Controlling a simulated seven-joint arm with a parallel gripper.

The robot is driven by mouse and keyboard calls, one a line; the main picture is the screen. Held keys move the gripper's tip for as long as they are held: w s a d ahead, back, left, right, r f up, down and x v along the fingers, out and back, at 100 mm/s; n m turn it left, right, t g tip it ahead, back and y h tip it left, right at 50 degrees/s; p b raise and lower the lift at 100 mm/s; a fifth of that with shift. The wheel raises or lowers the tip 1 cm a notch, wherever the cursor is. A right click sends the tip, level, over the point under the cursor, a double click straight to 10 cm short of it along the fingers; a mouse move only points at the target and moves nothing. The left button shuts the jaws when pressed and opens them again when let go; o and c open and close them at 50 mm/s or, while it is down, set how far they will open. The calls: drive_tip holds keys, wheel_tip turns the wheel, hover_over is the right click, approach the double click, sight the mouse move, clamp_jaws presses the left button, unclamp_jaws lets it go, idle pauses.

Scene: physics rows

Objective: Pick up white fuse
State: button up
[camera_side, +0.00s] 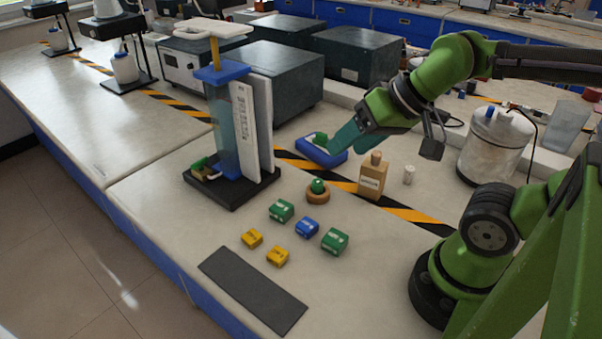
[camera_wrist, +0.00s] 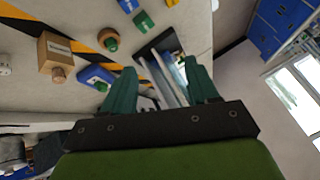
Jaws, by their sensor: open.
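A small white cylinder (camera_side: 409,174), which looks like the white fuse, stands upright on the bench to the right of a tan bottle in the side view. In the wrist view a white piece at the left edge (camera_wrist: 4,65) appears to be the same thing, partly cut off. My gripper (camera_side: 342,140) is to the left of it and above the bench, over the area by the blue tray. In the wrist view its two teal fingers (camera_wrist: 162,82) are spread apart with nothing held between them.
The tan bottle (camera_side: 372,179) stands between my gripper's side and the white cylinder. A blue tray (camera_side: 335,157) holds a green piece. A tall blue-topped apparatus (camera_side: 222,73) stands left. Several coloured blocks and a dark mat (camera_side: 252,290) lie in front. A white canister (camera_side: 494,145) stands right.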

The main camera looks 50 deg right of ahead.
drive_tip(key=m+g+h, duration=0.2)
drive_tip(key=m+g, duration=0.5)
drive_tip(key=m, duration=2.3)
hover_over(410, 168)
wheel_tip(410, 168, down, 6)
wheel_tip(410, 168, down, 11)
drive_tip(key=shift+s+a, duration=0.1)
drive_tip(key=shift+a, duration=0.05)
drive_tip(key=shift+d+f, duration=0.15)
drive_tip(key=shift+f, duration=1.35)
drive_tip(key=shift+d+f, duration=0.1)
drive_tip(key=shift+f, duration=1.35)
